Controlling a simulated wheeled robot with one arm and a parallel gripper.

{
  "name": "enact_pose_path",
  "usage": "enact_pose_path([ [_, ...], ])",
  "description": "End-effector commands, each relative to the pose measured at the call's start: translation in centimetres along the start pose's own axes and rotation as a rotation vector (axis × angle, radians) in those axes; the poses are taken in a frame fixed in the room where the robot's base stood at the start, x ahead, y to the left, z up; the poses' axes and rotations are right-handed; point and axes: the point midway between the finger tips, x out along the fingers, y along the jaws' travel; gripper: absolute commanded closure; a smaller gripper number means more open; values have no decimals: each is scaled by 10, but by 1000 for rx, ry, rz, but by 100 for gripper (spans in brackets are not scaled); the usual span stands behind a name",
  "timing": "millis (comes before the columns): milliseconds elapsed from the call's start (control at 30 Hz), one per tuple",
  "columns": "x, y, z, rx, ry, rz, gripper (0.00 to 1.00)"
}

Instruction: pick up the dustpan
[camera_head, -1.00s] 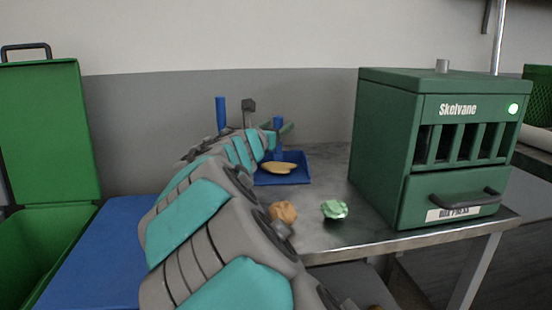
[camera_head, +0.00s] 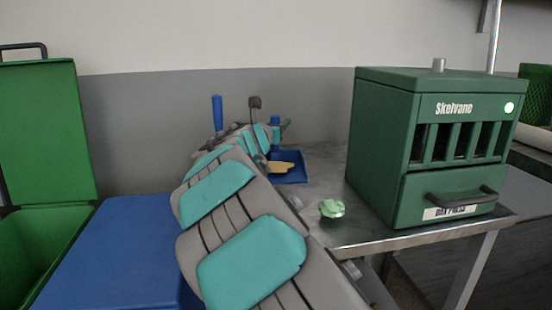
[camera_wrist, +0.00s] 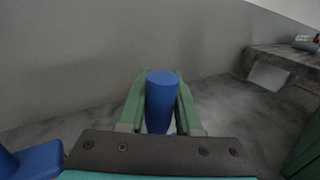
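The blue dustpan (camera_head: 296,174) lies on the steel table, its pan partly hidden by my arm, with a tan piece (camera_head: 282,167) at it. Its upright blue handle (camera_head: 275,121) shows just beyond my arm's end. In the wrist view the round blue handle (camera_wrist: 161,102) stands between the two green fingers of my gripper (camera_wrist: 162,76). The fingers flank it closely, with no clear gap, but I cannot tell whether they press on it. The pan is mostly hidden in the wrist view.
Another upright blue handle (camera_head: 217,113) stands behind my arm. A crumpled green piece (camera_head: 332,208) lies near the table's front edge. A dark green Skelvane press (camera_head: 375,140) stands on the right. A blue box (camera_head: 110,250) and an open green bin (camera_head: 45,130) are on the left.

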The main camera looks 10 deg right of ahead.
Motion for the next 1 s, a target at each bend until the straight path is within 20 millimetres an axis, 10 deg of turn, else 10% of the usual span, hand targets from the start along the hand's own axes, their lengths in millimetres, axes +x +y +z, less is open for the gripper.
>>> enact_pose_path([
  [267,0,0,0,0,0,0,100],
  [1000,0,0,0,0,0,0,100],
])
